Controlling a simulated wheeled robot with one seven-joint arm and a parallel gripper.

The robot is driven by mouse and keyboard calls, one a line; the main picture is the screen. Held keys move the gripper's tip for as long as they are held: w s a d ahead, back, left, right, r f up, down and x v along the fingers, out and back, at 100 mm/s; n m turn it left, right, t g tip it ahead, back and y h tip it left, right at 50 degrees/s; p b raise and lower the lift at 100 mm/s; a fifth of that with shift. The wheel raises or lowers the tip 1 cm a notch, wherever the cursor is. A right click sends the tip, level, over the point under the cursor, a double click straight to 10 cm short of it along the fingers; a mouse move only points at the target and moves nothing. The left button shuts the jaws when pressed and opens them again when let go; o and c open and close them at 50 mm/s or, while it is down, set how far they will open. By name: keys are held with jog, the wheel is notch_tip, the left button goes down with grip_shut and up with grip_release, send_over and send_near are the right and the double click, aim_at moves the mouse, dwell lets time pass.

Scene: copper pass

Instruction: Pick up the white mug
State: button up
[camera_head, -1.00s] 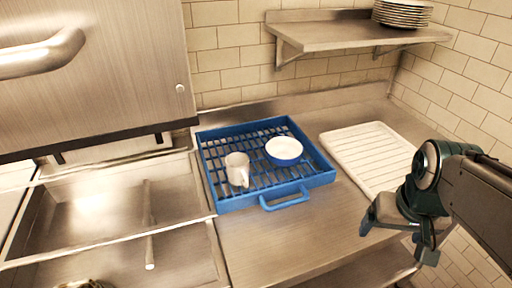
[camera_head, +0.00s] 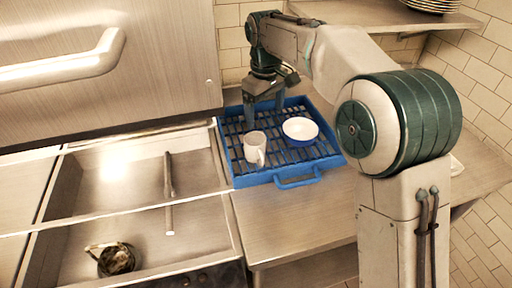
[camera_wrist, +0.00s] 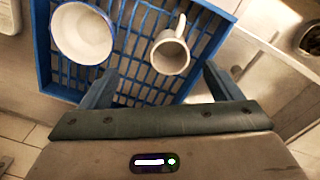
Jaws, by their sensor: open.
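The white mug (camera_head: 255,147) stands upright in the blue slatted rack (camera_head: 246,181), in its front left part, with its handle toward the front right. In the wrist view the mug (camera_wrist: 170,55) lies ahead of my gripper, between the lines of the two fingers but beyond their tips. My gripper (camera_head: 263,110) is open and empty, above the back of the rack and pointing down. Its two fingers (camera_wrist: 156,82) are spread wide in the wrist view. A gap shows between the gripper and the mug.
A white bowl with a blue outside (camera_head: 300,130) sits in the rack, right of the mug. Steel sinks (camera_head: 130,190) lie to the left, one holding a dark round object (camera_head: 116,259). A shelf with stacked plates (camera_head: 432,4) hangs above at the back right.

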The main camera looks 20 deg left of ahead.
aim_at(256, 133)
jog(key=shift+n, duration=0.3)
jog(key=f, duration=0.3)
jog(key=a+f, duration=0.1)
jog(key=f, duration=0.2)
jog(key=a+f, duration=0.1)
jog(key=f, duration=0.2)
jog(key=shift+s+a+p, duration=0.1)
jog(key=shift+a+p, duration=0.1)
jog(key=shift+p, duration=0.1)
jog(key=shift+a+f+p, duration=0.15)
jog(key=shift+f+p, duration=0.5)
jog(key=shift+f, duration=1.95)
jog(key=c, duration=1.2)
